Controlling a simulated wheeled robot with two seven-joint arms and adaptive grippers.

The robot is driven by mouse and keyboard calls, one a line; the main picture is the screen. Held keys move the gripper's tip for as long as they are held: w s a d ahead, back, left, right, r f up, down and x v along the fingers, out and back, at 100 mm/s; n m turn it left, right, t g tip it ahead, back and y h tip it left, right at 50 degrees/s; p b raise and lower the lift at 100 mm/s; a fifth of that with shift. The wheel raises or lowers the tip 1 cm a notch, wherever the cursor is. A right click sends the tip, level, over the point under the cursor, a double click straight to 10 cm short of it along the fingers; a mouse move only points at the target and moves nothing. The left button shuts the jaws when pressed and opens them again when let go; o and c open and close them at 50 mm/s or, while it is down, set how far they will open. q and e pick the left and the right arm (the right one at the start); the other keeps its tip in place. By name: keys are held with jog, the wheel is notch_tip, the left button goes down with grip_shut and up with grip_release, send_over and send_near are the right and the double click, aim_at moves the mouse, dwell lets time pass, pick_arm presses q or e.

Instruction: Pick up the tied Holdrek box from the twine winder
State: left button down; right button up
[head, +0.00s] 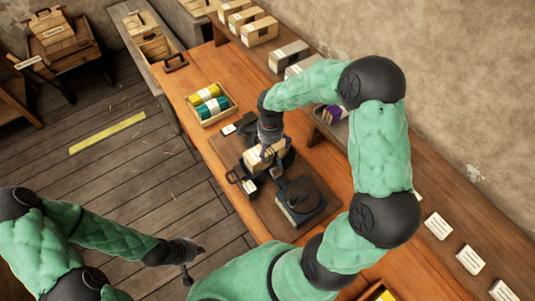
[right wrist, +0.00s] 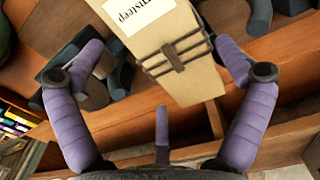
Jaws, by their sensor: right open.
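The tied box (head: 262,160) is pale cardboard and sits among dark metal parts on the bench, which I take for the twine winder (head: 236,175). In the right wrist view the box (right wrist: 195,80) shows dark twine bands and a white label, cut off by the frame; its visible letters seem to end in "steep". My right gripper (head: 270,150) is over the box and partly hides it. In the right wrist view its purple fingers (right wrist: 158,50) are spread on either side of the box, with gaps. My left gripper (head: 186,261) is low at left, away from the bench; its finger opening is unclear.
A dark block with a round top (head: 303,196) stands right beside the box. A tray of yellow and teal spools (head: 210,103) lies further back on the bench. Several boxes (head: 258,29) and white cards (head: 438,227) line the wall-side shelf. The wooden floor at left is mostly clear.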

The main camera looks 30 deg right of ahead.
aim_at(255, 169)
jog(key=shift+w+d+f, duration=0.1)
jog(key=shift+f, duration=0.3)
jog(key=shift+a+f, duration=0.15)
jog(key=shift+f, duration=1.15)
jog(key=shift+a+f, duration=0.1)
jog(key=shift+f, duration=1.15)
jog(key=c, duration=1)
